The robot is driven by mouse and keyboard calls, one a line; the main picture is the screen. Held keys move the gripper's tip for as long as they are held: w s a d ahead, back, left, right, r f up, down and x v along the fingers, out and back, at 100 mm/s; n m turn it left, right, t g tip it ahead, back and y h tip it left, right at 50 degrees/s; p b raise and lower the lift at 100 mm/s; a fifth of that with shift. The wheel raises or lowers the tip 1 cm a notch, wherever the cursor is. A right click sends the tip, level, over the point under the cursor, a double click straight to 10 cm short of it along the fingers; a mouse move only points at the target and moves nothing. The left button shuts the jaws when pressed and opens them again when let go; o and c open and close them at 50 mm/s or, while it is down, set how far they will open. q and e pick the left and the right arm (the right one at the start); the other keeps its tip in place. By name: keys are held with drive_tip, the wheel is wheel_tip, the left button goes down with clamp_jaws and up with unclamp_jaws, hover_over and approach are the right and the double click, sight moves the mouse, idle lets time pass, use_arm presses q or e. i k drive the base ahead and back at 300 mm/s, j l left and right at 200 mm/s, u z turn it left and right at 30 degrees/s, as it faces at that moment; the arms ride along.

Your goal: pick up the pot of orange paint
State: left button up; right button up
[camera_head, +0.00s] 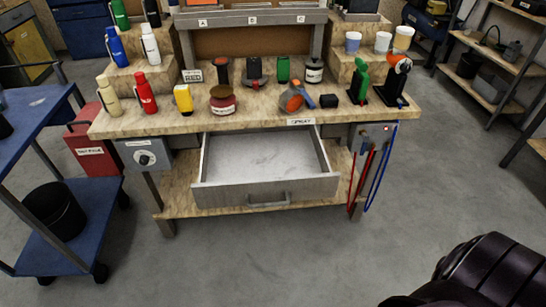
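A squat pot (222,100) with a brown-orange top, a dark red body and a pale label band stands near the front edge of the bench top, left of centre. A dark-lidded jar (314,71) with a white label stands farther back. I cannot tell for certain which pot holds orange paint. An orange and grey tool-like object (296,97) lies right of the squat pot. Neither of my grippers is in view. A dark part of my own body shows at the lower right, well away from the bench.
An empty drawer (264,161) stands pulled out below the bench top (262,117). Bottles, including a red one (145,93) and a yellow one (183,99), stand at left. Black stands (391,88) are at right. A blue cart (85,215) is at left. The front floor is clear.

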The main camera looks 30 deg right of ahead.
sight(292, 101)
drive_tip(key=z, duration=0.85)
